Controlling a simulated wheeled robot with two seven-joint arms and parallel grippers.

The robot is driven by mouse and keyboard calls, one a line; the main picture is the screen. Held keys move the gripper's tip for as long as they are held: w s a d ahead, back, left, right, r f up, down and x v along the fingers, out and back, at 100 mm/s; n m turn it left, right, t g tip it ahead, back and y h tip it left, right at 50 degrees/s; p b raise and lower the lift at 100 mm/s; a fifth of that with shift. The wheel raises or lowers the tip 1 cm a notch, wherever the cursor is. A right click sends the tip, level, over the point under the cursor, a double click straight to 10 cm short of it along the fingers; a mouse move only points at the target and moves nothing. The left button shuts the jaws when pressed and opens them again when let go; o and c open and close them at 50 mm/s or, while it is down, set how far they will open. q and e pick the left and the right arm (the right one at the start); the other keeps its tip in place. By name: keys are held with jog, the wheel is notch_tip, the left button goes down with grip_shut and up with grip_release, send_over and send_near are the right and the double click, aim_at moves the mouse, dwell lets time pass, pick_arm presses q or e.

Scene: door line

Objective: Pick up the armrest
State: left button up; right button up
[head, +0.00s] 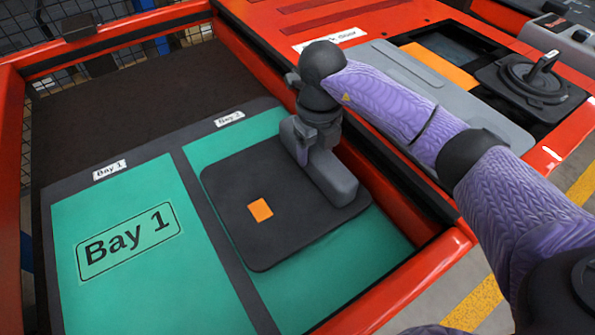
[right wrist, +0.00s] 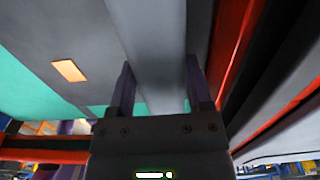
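The armrest (head: 333,178) is a long grey block with rounded edges. It lies along the right side of a dark square panel (head: 240,215) in the right-hand green bay. My right gripper (head: 303,150) is down at the armrest's far part, pointing downward. In the right wrist view the armrest (right wrist: 152,45) runs between the two purple fingers of the right gripper (right wrist: 158,85), which stand apart on either side of it. A sliver of green shows beside the right finger; firm contact is not visible. My left gripper is out of view.
An orange square (head: 260,210) marks the dark panel. The green Bay 1 area (head: 150,285) is empty. A red frame rail (head: 400,175) runs close on the right.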

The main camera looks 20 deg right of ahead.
jog(key=c, duration=0.4)
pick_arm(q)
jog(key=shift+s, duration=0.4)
pick_arm(e)
grip_shut()
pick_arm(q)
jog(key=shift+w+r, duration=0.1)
pick_arm(e)
jog(key=shift+r, duration=0.15)
pick_arm(q)
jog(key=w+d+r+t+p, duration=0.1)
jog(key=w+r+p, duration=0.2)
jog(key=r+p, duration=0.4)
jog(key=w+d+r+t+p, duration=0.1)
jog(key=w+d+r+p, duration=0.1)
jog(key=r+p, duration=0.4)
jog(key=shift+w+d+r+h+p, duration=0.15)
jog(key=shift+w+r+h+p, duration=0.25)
jog(key=shift+p, duration=0.4)
pick_arm(e)
notch_tip(320, 180, up, 26)
jog(key=shift+f, duration=0.25)
